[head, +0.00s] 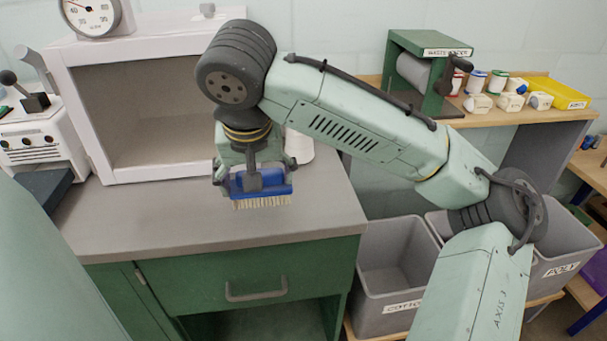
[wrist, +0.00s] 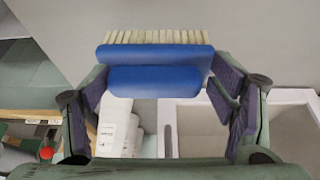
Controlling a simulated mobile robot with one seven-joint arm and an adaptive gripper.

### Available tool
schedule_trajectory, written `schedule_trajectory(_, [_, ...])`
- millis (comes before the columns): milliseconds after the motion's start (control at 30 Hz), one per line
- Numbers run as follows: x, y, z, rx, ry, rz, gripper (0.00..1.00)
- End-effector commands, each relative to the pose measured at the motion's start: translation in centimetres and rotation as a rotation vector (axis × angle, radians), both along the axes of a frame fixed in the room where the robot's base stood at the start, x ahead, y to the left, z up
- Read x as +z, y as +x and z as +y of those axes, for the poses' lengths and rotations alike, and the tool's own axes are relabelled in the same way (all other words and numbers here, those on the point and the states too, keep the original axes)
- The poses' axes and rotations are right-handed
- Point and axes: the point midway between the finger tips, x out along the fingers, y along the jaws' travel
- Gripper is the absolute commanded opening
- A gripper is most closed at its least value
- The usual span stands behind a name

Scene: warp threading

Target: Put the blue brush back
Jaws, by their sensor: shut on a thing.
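The blue brush (head: 262,187) has a blue body and pale bristles that point down in the head view. My gripper (head: 258,178) is shut on it and holds it over the grey worktop (head: 200,225). In the wrist view the blue brush (wrist: 155,65) lies between the two finger pads of my gripper (wrist: 160,88), with its bristles at the top of the picture. I cannot tell exactly how far the bristles are above the worktop.
A white open-fronted cabinet (head: 82,120) with a dial scale (head: 92,12) on top stands behind. A white rounded thing (head: 300,147) is partly hidden behind my gripper. Grey bins (head: 385,300) stand at the right. The front of the worktop is clear.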

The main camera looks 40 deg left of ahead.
Motion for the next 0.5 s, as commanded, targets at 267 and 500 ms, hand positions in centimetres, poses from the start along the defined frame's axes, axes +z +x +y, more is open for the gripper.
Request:
schedule_trajectory(267, [-0.4,7.0,-1.7,-0.006,0.001,0.001,0.52])
schedule_trajectory(500, [-1.0,9.0,-2.1,0.001,0.000,0.000,0.52])
